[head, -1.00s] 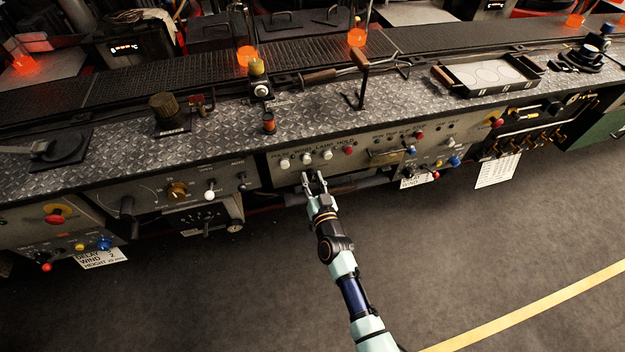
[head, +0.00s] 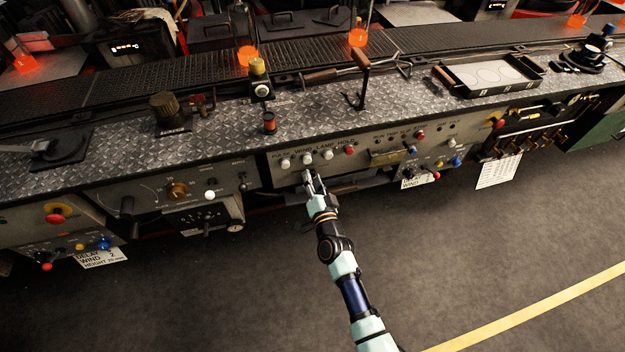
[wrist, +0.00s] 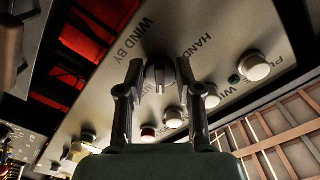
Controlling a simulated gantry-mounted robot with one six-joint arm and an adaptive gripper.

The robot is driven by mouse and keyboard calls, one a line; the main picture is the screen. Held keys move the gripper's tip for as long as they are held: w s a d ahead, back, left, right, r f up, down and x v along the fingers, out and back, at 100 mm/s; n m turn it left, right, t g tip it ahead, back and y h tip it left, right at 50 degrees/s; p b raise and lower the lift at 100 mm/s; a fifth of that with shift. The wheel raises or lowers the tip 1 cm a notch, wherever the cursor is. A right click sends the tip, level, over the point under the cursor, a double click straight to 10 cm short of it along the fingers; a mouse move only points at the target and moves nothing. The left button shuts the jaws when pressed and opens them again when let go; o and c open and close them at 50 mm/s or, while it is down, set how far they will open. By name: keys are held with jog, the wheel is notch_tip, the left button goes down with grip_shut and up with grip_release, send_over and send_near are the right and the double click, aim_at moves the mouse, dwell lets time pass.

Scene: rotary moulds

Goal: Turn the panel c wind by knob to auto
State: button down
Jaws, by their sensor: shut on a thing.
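In the wrist view a dark wind by knob (wrist: 159,76) sits on a pale panel (wrist: 100,98), between the lettering "WIND BY" and "HAND". My gripper (wrist: 159,70) has a finger on each side of the knob and is shut on it. The other lettering near the knob is partly hidden, and I cannot tell exactly which mark the knob points at. In the head view my gripper (head: 310,176) is at the lower edge of the middle control panel (head: 372,152); its fingers are close together and the knob is hidden there.
White buttons (head: 307,158) and a red button (head: 349,149) sit above my gripper. In the wrist view a white button (wrist: 254,66) lies to the right and a red button (wrist: 148,133) lies below the knob. The floor (head: 480,250) in front is clear.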

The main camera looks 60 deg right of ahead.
dwell(0.3)
jog(key=c, duration=0.8)
grip_release()
jog(key=v, duration=1.2)
